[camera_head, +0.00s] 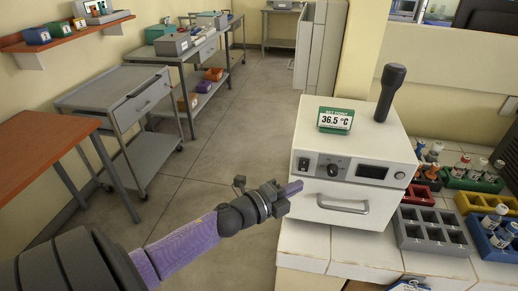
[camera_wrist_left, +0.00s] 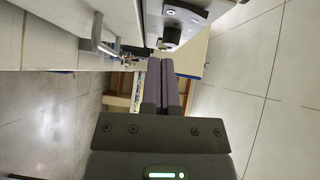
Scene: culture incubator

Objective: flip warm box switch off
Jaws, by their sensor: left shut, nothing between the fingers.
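The white warm box (camera_head: 350,150) stands on the tiled counter in the head view, a green-framed sign on top reading 36.5 °C. Which way the rocker is tipped is too small to tell. Contact cannot be judged. The shut fingers (camera_wrist_left: 163,82) also show in the left wrist view, near dark controls on the box front. My right gripper is not in view.
A bar handle (camera_head: 343,206) juts from the box front below the panel. A black upright tool (camera_head: 390,92) stands on the box. Right of it are a grey rack (camera_head: 432,231) and coloured racks with vials. The floor left of the counter is clear.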

